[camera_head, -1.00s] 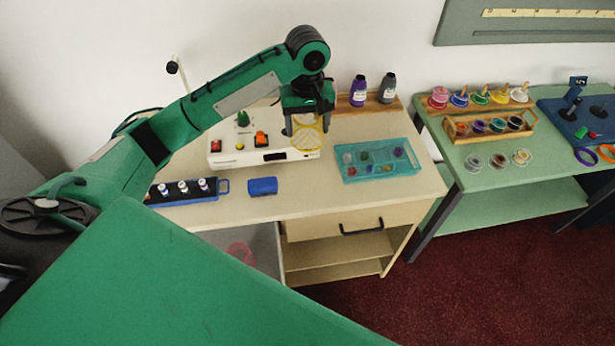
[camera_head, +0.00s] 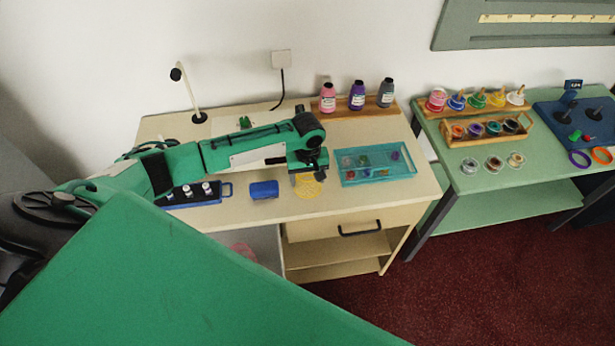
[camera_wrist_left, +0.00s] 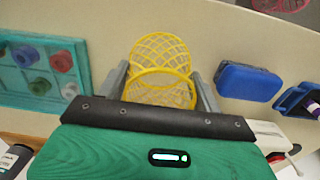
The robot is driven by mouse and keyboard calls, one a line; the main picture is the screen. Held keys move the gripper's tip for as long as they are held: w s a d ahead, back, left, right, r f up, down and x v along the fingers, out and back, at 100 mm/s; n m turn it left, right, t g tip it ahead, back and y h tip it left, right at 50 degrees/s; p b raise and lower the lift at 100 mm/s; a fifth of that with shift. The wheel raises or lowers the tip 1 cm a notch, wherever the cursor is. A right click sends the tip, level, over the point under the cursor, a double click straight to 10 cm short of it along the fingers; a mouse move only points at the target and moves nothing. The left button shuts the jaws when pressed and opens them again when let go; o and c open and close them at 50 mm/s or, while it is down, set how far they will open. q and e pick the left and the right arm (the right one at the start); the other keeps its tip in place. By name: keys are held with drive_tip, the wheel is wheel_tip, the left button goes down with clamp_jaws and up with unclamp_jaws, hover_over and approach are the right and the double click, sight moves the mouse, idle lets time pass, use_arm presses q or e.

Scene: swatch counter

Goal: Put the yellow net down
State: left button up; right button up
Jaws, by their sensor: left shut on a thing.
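The yellow net (camera_head: 309,189) is a round open mesh basket. In the head view it is low over the cream counter, near the front edge, just left of the teal tray. My left gripper (camera_head: 306,172) is directly above it, pointing down. In the left wrist view the yellow net (camera_wrist_left: 163,55) sits between the two grey fingers of my left gripper (camera_wrist_left: 162,88), which is shut on it. I cannot tell whether the net touches the counter (camera_head: 330,208). My right gripper is not in view.
A teal compartment tray (camera_head: 375,178) is right of the net. A blue box (camera_head: 264,189) and a blue rack of small bottles (camera_head: 228,187) are to its left. Bottles (camera_head: 357,96) stand on a wooden shelf at the back. My left arm largely hides the white device behind.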

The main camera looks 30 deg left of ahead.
use_arm(q)
drive_tip(key=shift+f, duration=0.6)
drive_tip(key=o, duration=0.9)
drive_tip(key=shift+f, duration=0.1)
wheel_tip(320, 180, up, 12)
drive_tip(key=shift+r+b, duration=0.15)
drive_tip(key=shift+b, duration=1.1)
drive_tip(key=shift+d, duration=0.1)
